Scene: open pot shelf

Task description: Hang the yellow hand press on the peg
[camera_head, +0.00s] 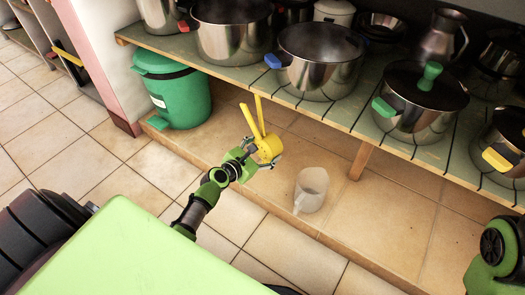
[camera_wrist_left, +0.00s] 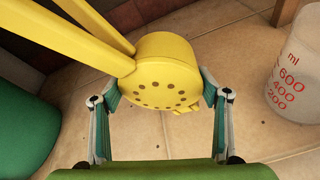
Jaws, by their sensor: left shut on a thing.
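The left gripper is shut on the cup. I cannot make out a peg in either view. Part of my right arm shows at the lower right of the head view, but its gripper is out of view.
A green lidded bin (camera_head: 180,95) stands left of the press. Several steel pots stand on the slatted shelf (camera_head: 345,120) above, whose front edge overhangs.

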